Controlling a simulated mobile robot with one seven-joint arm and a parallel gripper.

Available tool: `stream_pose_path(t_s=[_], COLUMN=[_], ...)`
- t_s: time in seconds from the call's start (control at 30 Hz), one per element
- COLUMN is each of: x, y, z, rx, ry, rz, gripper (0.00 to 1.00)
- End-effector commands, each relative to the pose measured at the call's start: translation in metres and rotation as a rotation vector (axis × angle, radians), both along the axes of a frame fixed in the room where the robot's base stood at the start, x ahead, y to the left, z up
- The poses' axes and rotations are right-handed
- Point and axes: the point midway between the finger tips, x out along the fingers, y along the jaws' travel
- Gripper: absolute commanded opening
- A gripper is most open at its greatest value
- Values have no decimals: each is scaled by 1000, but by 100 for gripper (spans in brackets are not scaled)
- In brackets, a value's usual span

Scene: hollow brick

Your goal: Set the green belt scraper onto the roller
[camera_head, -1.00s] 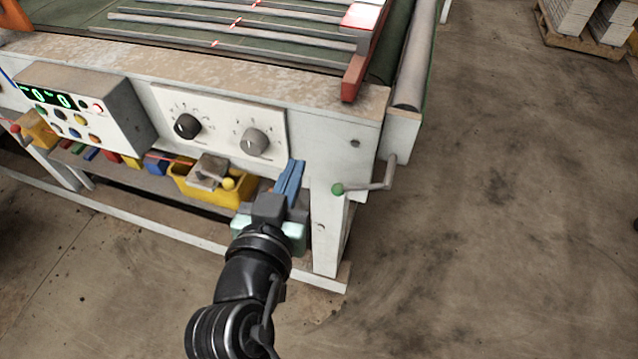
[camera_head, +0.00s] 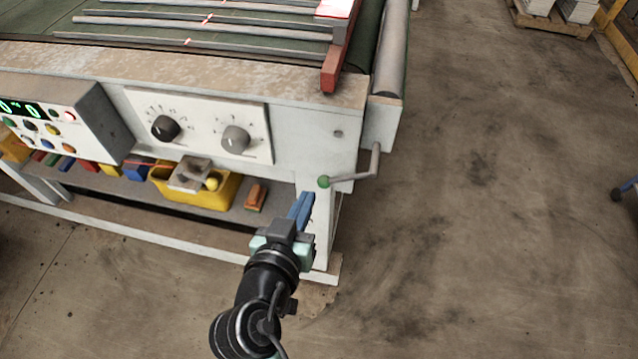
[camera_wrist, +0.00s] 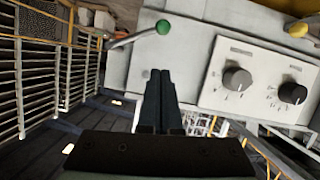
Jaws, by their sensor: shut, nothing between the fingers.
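The belt scraper shows as a grey bent lever with a green knob (camera_head: 324,182) at the right end of the machine, its arm running right and then up. The grey roller (camera_head: 391,55) lies along the machine's right edge, above the lever; whether the scraper touches it cannot be seen. My gripper (camera_head: 306,198) is shut and empty, its blue fingers in front of the machine's corner leg, just below and left of the knob in the picture. In the wrist view, the green knob (camera_wrist: 163,27) is beyond the shut fingertips (camera_wrist: 160,74), with a gap in the picture.
The white front panel with two dials (camera_head: 200,128) and a button box (camera_head: 60,120) are left of my gripper. Below, a shelf holds a yellow bin (camera_head: 225,188) and an orange block (camera_head: 256,196). A red bar (camera_head: 337,60) crosses the belt's end.

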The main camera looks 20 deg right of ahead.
Motion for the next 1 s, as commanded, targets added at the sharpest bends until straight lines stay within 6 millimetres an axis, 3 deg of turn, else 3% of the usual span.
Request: stream_pose_path(t_s=[0.3, 0.57, 1.0], x=[49, 56, 58], y=[-38, -47, -48], z=[-20, -52, -56], rx=[0, 0, 0], ry=[1, 1, 0], rz=[-3, -1, 0], gripper=[0, 0, 0])
